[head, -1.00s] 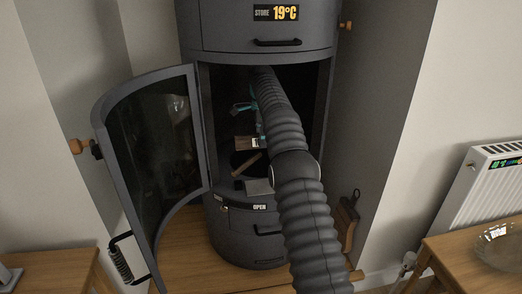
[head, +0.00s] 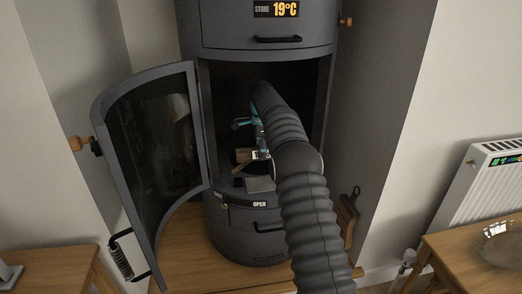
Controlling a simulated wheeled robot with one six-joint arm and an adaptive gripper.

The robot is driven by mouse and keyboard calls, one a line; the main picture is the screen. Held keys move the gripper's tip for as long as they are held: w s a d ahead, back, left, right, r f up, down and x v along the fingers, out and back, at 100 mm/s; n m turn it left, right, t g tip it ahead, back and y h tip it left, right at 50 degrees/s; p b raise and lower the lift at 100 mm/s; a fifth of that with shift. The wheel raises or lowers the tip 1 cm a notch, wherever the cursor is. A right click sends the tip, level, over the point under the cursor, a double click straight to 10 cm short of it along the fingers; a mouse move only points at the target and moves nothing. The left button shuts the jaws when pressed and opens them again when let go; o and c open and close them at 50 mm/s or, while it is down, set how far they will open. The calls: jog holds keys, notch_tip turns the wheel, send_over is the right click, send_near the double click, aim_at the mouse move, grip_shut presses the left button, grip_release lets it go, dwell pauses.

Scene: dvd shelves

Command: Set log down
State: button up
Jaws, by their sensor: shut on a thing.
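A stove with its curved glass door (head: 150,135) swung open to the left stands ahead. My arm reaches in through the opening. My gripper (head: 252,140), with teal parts, is inside the firebox and partly hidden by my arm. It is shut on a log (head: 243,155), whose pale brown end shows low in the firebox. The log is close above the stove floor; I cannot tell whether it touches it. A small grey block (head: 260,184) lies at the front of the opening.
The open door's frame and handle (head: 125,258) stick out at the left. A drawer (head: 268,227) lies below the opening. A wooden table (head: 480,262) with a glass dish (head: 497,231) and a radiator (head: 490,190) stand at the right.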

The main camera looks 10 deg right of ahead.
jog(key=shift+f, duration=0.1)
jog(key=o, duration=1.3)
notch_tip(320, 180, up, 7)
jog(key=shift+f, duration=0.2)
jog(key=shift+s+r, duration=0.15)
jog(key=shift+r, duration=0.45)
